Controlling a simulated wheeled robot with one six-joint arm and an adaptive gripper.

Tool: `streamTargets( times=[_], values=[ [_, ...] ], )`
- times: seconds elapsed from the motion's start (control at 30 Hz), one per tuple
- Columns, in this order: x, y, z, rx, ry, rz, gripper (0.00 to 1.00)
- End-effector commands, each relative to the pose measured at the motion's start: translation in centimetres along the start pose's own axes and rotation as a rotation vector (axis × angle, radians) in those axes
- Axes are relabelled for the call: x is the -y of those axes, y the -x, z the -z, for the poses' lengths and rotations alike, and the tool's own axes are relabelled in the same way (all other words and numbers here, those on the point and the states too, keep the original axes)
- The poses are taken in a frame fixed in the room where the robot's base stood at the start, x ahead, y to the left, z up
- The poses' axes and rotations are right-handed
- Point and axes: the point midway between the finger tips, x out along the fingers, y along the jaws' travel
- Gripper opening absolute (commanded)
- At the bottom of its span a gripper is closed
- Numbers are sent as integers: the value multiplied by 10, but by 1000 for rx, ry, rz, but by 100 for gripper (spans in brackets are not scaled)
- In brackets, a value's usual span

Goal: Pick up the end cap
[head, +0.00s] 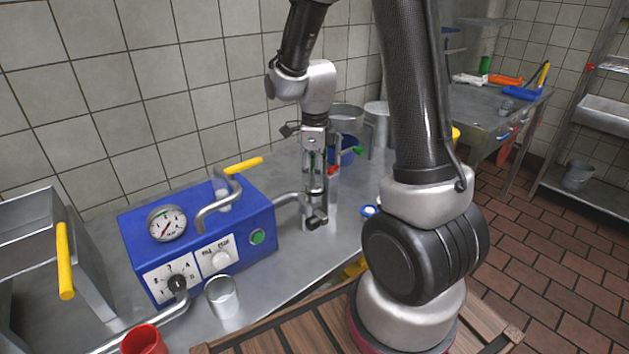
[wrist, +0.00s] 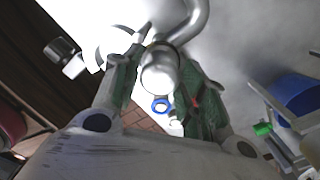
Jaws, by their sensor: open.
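A shiny metal piece with a rounded end (wrist: 160,76), which looks like the end cap, shows between my fingers in the wrist view. It seems to sit at the end of a curved metal pipe (wrist: 194,22). My gripper (wrist: 158,84) is open, with one green-padded finger on each side of this piece. I cannot tell whether either finger touches it. In the head view my gripper (head: 315,185) points down over the metal counter, just right of the blue machine (head: 205,240). There the cap itself is hard to tell apart from the gripper and pipe fittings.
A metal cup (head: 222,297) and a red cup (head: 145,340) stand in front of the machine. A yellow-handled lever (head: 243,165) rises from the machine's top. A blue ring (head: 368,211) lies right of my gripper. A blue container (head: 348,150) and metal pots stand behind.

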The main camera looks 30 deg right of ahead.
Motion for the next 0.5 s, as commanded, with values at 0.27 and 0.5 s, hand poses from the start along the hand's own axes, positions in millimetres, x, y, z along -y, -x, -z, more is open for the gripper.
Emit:
streamTargets(
  times=[0.27,0.5],
  values=[
    [0,-16,0,1,1,1,42],
    [0,-16,0,1,1,1,16]
  ],
)
